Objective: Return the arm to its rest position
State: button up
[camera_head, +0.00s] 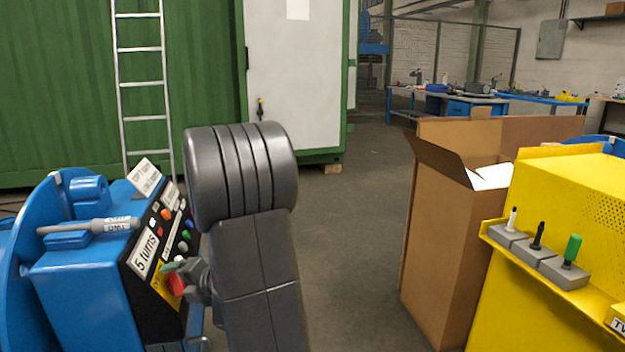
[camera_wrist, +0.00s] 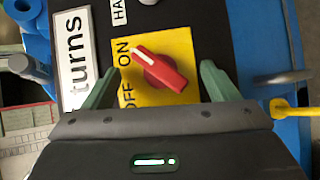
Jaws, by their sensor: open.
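My arm (camera_head: 255,270) rises in the middle of the head view and bends toward the control panel on the left. My gripper (camera_head: 180,270) is by the panel's red rotary switch. In the wrist view the open greenish fingers of my gripper (camera_wrist: 158,76) stand on either side of the red switch (camera_wrist: 162,70), with visible gaps. The switch sits on a yellow plate (camera_wrist: 180,42) marked ON and OFF. Its white line points toward the ON side. Nothing is held between the fingers.
The blue machine (camera_head: 85,275) carries the panel, with buttons and a "5 turns" label (camera_head: 146,252). A cardboard box (camera_head: 440,240) and a yellow stand (camera_head: 560,220) with tool holders are at right. Bare floor (camera_head: 355,215) lies between. A ladder (camera_head: 142,85) leans by the green container (camera_head: 60,90).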

jog(key=n+y+b, duration=0.1)
jog(key=b, duration=0.1)
jog(key=f+n+y+b, duration=0.1)
jog(key=n+b, duration=0.1)
jog(key=shift+d, duration=0.15)
jog(key=n+y+b, duration=0.1)
jog(key=n, duration=0.2)
jog(key=shift+w+y, duration=0.15)
jog(key=shift+y, duration=0.25)
jog(key=shift+n+g+y, duration=0.7)
jog(key=shift+n+g, duration=0.1)
jog(key=shift+n, duration=0.7)
jog(key=shift+d+b, duration=0.15)
jog(key=shift+b, duration=0.15)
